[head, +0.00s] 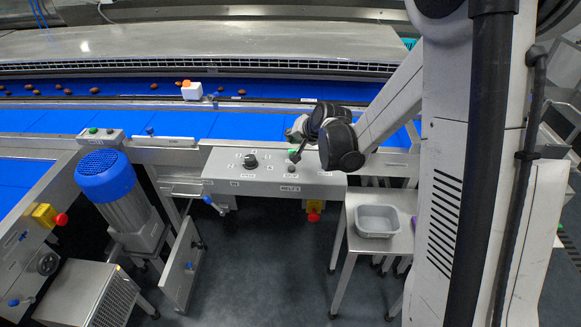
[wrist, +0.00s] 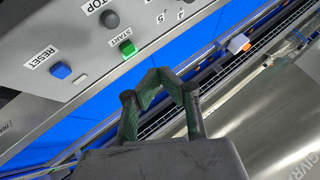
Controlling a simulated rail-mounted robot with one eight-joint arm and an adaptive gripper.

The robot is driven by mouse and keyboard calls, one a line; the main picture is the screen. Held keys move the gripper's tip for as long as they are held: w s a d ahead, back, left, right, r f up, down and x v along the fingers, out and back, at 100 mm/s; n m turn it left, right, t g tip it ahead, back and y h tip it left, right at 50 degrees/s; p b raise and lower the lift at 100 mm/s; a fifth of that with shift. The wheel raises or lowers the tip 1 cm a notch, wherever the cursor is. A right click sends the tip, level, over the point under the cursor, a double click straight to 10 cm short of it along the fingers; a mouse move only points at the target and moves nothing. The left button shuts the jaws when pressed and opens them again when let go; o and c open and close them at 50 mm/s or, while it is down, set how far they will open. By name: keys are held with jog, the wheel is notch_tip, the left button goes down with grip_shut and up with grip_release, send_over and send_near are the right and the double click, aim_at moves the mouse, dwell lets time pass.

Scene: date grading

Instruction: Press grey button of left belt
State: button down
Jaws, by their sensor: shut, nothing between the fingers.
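In the wrist view a grey button (wrist: 110,18) marked STOP sits on a grey panel (wrist: 40,95). Beside it are a green START button (wrist: 127,47) and a blue RESET button (wrist: 60,70). My gripper (wrist: 165,82) is shut and empty, its fingertips apart from these buttons in the picture. In the head view my gripper (head: 293,134) is above the right part of the middle control panel (head: 225,175). A small button box (head: 100,139) with a green and a dark button stands farther left. No readable label shows which belt each button serves.
Blue belts (head: 180,124) run behind the panel, with brown dates on the far one. A white block (head: 192,92) with an orange top stands there. A blue-topped motor (head: 105,175) is at left. A grey tub (head: 377,221) sits on a stand at right.

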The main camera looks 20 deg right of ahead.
jog(key=shift+f, duration=0.15)
jog(key=b, duration=0.5)
send_over(292, 167)
notch_tip(292, 167, down, 7)
jog(key=shift+s+f, duration=0.1)
jog(key=shift+f+b, duration=0.45)
jog(key=shift+f, duration=0.25)
jog(key=shift+f+b, duration=0.2)
jog(key=shift+b, duration=0.1)
dwell(0.5)
jog(key=shift+f+b, duration=0.2)
jog(key=shift+b, duration=0.1)
jog(key=shift+f+b, duration=0.45)
jog(key=shift+b, duration=0.1)
dwell(0.8)
jog(key=shift+r, duration=0.1)
jog(key=shift+r+p, duration=0.4)
jog(key=shift+r, duration=0.4)
